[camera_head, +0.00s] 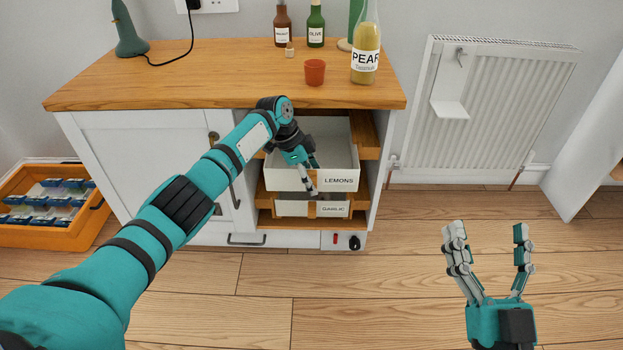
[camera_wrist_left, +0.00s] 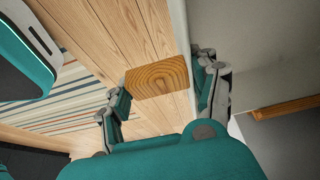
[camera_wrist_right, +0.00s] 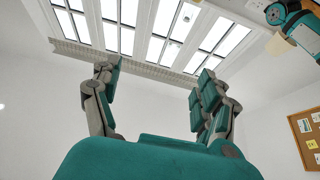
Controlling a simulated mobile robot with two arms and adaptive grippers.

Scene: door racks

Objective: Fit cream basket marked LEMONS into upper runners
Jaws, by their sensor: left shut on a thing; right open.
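The cream basket marked LEMONS (camera_head: 338,181) sits in the upper opening of the cabinet, above the GARLIC basket. It is empty as far as I can see, and its front faces me. A wooden upper runner (camera_head: 367,140) shows to its right; my arm hides much of the left side. My left gripper (camera_head: 310,183) is shut on the basket's front. In the left wrist view a wooden block (camera_wrist_left: 157,77) shows between the fingers, beside a pale wall; whether it belongs to the basket I cannot tell. My right gripper (camera_head: 489,238) is open and empty over the floor.
The GARLIC basket (camera_head: 330,209) sits below. On the wooden top (camera_head: 200,85) stand a PEAR bottle (camera_head: 366,50), a red cup (camera_head: 315,72) and smaller bottles. An orange crate (camera_head: 40,233) is at left, a radiator (camera_head: 510,110) at right. Floor in front is clear.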

